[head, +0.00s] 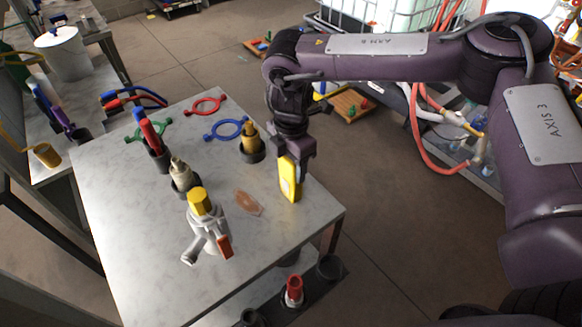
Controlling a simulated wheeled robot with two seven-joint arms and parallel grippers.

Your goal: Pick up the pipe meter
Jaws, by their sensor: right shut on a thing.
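The pipe meter (291,180) appears to be the yellow, box-shaped device with a dark edge at the right side of the grey table (160,270). My right gripper (290,160) points down and is shut on its upper part, which the fingers partly hide. The meter hangs upright by the table's right edge; I cannot tell whether its lower end touches the top. My left gripper is not in view.
A grey valve with a yellow cap (200,203), brass fittings in dark cups (251,143) and a brown flat piece (248,202) stand or lie nearby. Red, green and blue rings (228,128) lie farther back. The table's front left is clear.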

